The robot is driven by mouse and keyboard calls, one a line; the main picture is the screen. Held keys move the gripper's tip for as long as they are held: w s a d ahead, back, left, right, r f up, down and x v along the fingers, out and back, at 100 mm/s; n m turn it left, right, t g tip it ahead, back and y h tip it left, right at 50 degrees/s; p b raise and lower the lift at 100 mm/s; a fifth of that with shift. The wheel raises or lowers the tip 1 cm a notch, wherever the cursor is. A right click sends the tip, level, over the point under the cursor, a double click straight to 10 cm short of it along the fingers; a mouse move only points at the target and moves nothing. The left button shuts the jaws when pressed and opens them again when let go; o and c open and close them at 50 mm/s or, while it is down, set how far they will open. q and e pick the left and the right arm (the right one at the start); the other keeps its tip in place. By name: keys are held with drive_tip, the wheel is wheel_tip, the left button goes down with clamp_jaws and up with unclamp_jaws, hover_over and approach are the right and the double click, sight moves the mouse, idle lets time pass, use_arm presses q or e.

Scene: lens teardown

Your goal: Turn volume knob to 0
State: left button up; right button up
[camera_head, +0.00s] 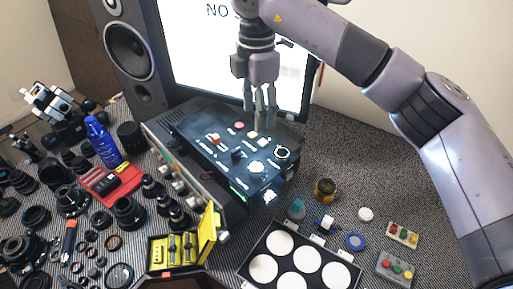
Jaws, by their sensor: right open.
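A dark control box (215,165) stands on the table in the middle of the head view. Its sloped top carries a round white knob (257,167), a black dial with a pale ring (282,152), a black knob (237,155) and a red knob (214,139). The labels are too small to read, so I cannot tell which is the volume knob or its setting. My right gripper (262,108) points down over the back right of the panel, with its fingers open and empty. It partly hides the panel's back edge. My left gripper is not in view.
A monitor (205,55) and a black speaker (125,50) stand behind the box. Several lenses and a blue bottle (102,142) crowd the left. A yellow case (208,232) stands open in front. A tray with white discs (345,280) lies front right.

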sight(257, 166)
wheel_tip(257, 166, down, 17)
drive_tip(key=p, duration=0.5)
drive_tip(key=shift+s+r, duration=0.15)
drive_tip(key=shift+r, duration=0.05)
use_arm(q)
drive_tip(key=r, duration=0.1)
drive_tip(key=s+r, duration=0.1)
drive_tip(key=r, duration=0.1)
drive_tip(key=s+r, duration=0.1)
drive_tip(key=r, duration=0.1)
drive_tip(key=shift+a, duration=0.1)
use_arm(e)
drive_tip(key=shift+f, duration=0.35)
drive_tip(key=shift+c, duration=0.2)
drive_tip(key=c, duration=1.1)
